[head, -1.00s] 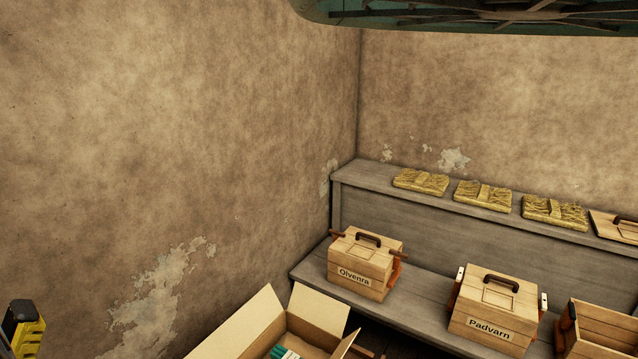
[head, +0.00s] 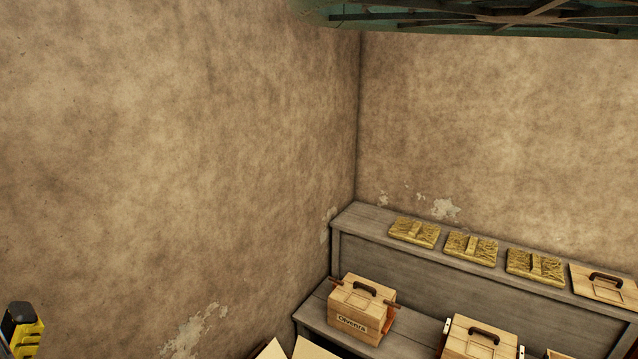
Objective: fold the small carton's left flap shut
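An open cardboard carton is cut off by the bottom edge of the head view. Only the tips of its raised flaps show, one narrow flap tip (head: 273,350) and a broader pale one (head: 313,350) to its right. Whether this is the small carton, I cannot tell. Its body, its contents and its other flaps are out of the picture.
A grey stepped bench (head: 350,245) runs along the right wall. Wooden handled boxes (head: 362,308) (head: 482,340) stand on its lower step. Several straw-coloured slabs (head: 415,232) and a wooden lid (head: 603,282) lie on top. A green round structure (head: 480,17) hangs overhead.

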